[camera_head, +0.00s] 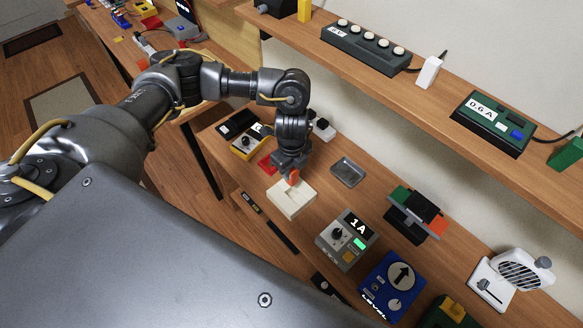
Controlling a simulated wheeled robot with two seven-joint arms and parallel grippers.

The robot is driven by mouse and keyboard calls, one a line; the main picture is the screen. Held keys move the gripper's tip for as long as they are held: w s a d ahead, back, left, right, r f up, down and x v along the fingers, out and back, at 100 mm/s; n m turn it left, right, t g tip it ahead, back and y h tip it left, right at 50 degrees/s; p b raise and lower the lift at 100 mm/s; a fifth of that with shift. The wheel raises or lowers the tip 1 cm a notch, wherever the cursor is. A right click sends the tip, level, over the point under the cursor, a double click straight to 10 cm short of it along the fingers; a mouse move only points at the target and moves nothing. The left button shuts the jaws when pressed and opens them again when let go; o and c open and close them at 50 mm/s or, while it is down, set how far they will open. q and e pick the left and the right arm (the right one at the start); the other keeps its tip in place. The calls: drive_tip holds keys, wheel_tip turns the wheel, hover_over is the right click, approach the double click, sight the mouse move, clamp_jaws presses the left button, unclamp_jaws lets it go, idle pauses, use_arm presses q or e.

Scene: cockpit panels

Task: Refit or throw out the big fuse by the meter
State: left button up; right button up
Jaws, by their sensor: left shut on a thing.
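My left gripper (291,176) reaches down from above and is shut on the big fuse (294,179), of which only a small orange-red part shows between the fingers. It is right over the back edge of a white block with a recess (288,204). I cannot tell whether the fuse touches the block. The meter (338,246), a grey box with a lit "1A" display, a knob and a green light, stands to the right of the block. A small grey tray (348,171) lies behind and to the right of the gripper. My right gripper is not in view.
A red piece (266,163) lies left of the gripper, near a yellow box with a dial (246,146). A blue "LEVEL" box (392,285) and a green, black and orange device (417,212) stand to the right. A shelf (448,90) overhangs the back of the bench.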

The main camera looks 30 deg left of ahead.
sight(291, 180)
use_arm(q)
drive_tip(key=shift+f+b, duration=2.05)
drive_tip(key=shift+f, duration=0.8)
drive_tip(key=shift+p, duration=0.3)
drive_tip(key=shift+p, duration=0.45)
drive_tip(key=shift+f+b, duration=1.6)
drive_tip(key=shift+f, duration=0.8)
drive_tip(key=o, duration=1.1)
